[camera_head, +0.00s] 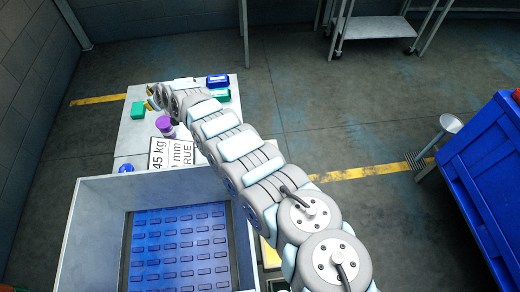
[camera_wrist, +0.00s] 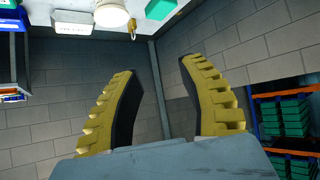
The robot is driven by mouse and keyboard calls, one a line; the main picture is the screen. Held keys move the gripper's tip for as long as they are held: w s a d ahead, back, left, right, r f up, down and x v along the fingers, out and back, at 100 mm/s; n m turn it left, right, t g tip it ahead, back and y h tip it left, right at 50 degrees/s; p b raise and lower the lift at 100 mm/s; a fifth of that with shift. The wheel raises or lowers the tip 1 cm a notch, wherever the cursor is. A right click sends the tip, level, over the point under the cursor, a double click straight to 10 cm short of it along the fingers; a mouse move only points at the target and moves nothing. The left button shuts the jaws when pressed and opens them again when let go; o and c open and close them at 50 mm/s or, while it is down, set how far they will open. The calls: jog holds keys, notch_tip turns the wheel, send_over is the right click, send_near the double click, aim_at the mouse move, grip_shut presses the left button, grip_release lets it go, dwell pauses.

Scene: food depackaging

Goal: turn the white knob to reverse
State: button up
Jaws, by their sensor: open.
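My gripper (camera_wrist: 158,68) is open in the wrist view, with two yellow ribbed fingers spread apart and nothing between them. In the head view my gripper (camera_head: 153,97) shows only in part at the far left end of my arm, over the white table (camera_head: 133,132). A round whitish piece (camera_wrist: 112,13) is cut off by the top edge of the wrist view, apart from the fingers. It may be the white knob, but I cannot tell for sure. No white knob can be made out in the head view, and no reverse mark is legible.
The table bears a purple cylinder (camera_head: 165,125), a green block (camera_head: 138,110), a blue box (camera_head: 217,80) and a printed sign (camera_head: 170,153). A grey-walled bin (camera_head: 90,215) with a blue bottom stands in front. A blue container (camera_head: 490,170) stands at right.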

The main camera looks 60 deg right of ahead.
jog(key=s+d+f+g+y+b, duration=0.1)
jog(key=s+d+g+b, duration=0.15)
jog(key=s, duration=0.95)
jog(key=s+d+f+g+y+b, duration=0.1)
jog(key=s+d+g, duration=0.3)
jog(key=s, duration=0.8)
jog(key=s+d+f+g+y+b, duration=0.1)
jog(key=s+d+g, duration=0.25)
jog(key=s, duration=0.85)
jog(key=shift+m, duration=0.3)
jog(key=shift+s+d+f+b, duration=0.15)
jog(key=shift+f+b, duration=0.55)
jog(key=shift+f, duration=3.65)
jog(key=shift+s+f+b, duration=0.15)
jog(key=shift+f+b, duration=0.5)
jog(key=shift+f, duration=3.65)
grip_shut()
